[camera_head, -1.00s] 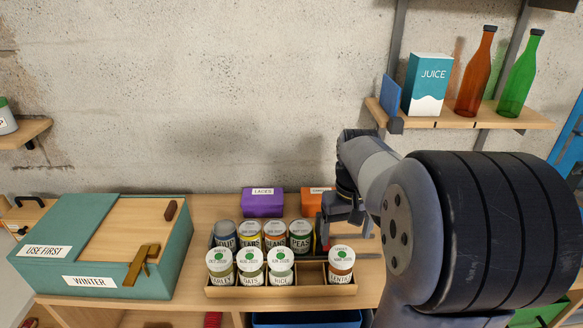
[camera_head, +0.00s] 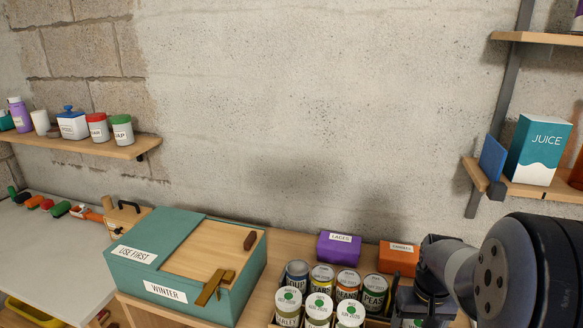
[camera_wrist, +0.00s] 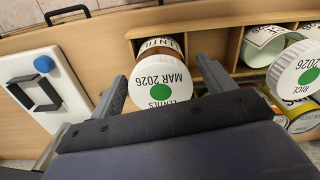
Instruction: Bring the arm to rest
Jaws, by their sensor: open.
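My gripper (camera_wrist: 162,72) is open in the wrist view, its two dark fingers apart on either side of the lentils jar's white lid (camera_wrist: 160,84). The jar stands in a compartment of the wooden rack (camera_wrist: 226,32); I cannot tell whether the fingers touch it. In the head view my arm enters at the lower right, with my gripper (camera_head: 422,306) low beside the rack, its fingertips not clear.
A rice jar (camera_wrist: 298,66) stands near the right finger. Several cans and jars, such as the peas can (camera_head: 374,293), fill the rack. Behind are a purple box (camera_head: 338,249) and an orange box (camera_head: 398,259). A teal bin (camera_head: 140,258) stands left; a juice carton (camera_head: 538,150) is on the right shelf.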

